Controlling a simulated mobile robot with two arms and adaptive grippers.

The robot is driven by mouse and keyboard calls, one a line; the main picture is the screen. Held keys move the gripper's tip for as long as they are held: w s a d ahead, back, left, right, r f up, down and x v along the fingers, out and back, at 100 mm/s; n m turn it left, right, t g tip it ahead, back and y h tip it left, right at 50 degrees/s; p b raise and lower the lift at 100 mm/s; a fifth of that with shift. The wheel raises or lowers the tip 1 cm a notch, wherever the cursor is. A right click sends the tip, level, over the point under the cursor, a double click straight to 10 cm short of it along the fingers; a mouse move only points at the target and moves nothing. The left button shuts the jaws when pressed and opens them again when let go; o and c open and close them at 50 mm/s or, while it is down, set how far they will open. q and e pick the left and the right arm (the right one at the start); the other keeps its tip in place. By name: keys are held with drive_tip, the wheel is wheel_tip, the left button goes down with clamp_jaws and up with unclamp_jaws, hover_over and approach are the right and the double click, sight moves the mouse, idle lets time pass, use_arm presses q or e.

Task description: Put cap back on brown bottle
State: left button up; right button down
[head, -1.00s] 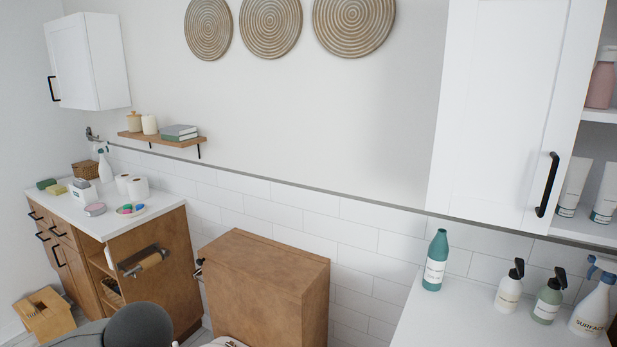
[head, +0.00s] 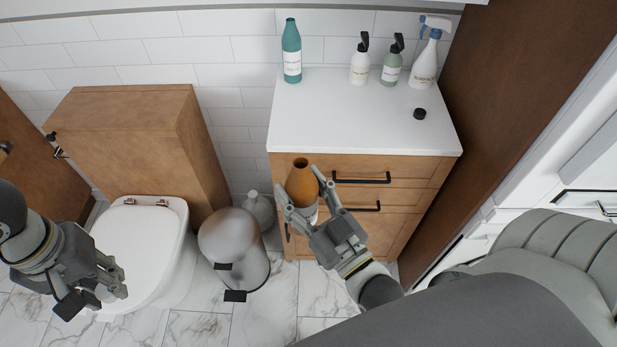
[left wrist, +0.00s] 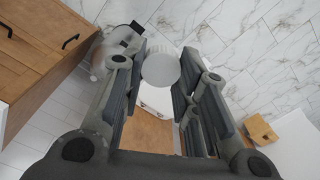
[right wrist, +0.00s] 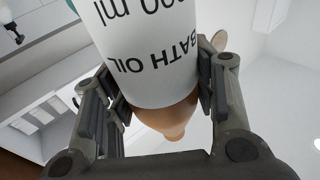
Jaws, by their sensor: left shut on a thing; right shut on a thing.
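The brown bottle (head: 302,185) is held upright in front of the white-topped cabinet, its dark open mouth facing up. My right gripper (head: 301,184) is shut on its sides. The right wrist view shows the bottle's white "BATH OIL" label (right wrist: 150,50) between the fingers. A small black cap (head: 419,114) lies on the right part of the countertop, apart from both grippers. My left gripper (head: 98,297) is low in front of the toilet, shut on a pale round thing (left wrist: 160,68) that I cannot identify; the fingers mostly hide it in the head view.
The white countertop (head: 345,120) is clear in front. Along its back stand a teal bottle (head: 292,55), two pump bottles (head: 359,62) and a spray bottle (head: 425,62). A toilet (head: 140,245) and metal bin (head: 232,250) stand left of the cabinet. A tall brown panel (head: 510,100) bounds the right.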

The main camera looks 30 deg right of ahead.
drive_tip(key=w+a+n+g+y, duration=0.4)
drive_tip(key=w+a+n+y, duration=0.1)
drive_tip(key=a+y, duration=0.5)
drive_tip(key=shift+a+r+n, duration=0.45)
drive_tip(key=shift+a+n, duration=0.35)
drive_tip(key=shift+f, duration=0.1)
use_arm(q)
drive_tip(key=w+d+r+m, duration=0.2)
drive_tip(key=w+d+r, duration=0.1)
drive_tip(key=d+r, duration=0.6)
drive_tip(key=w+d+r+m, duration=0.2)
drive_tip(key=d+r, duration=0.6)
drive_tip(key=d, duration=0.7)
drive_tip(key=shift+w+d+r, duration=0.15)
drive_tip(key=shift+w+r, duration=0.25)
drive_tip(key=shift+w, duration=0.35)
drive_tip(key=shift+f, duration=2.05)
drive_tip(key=shift+s, duration=0.1)
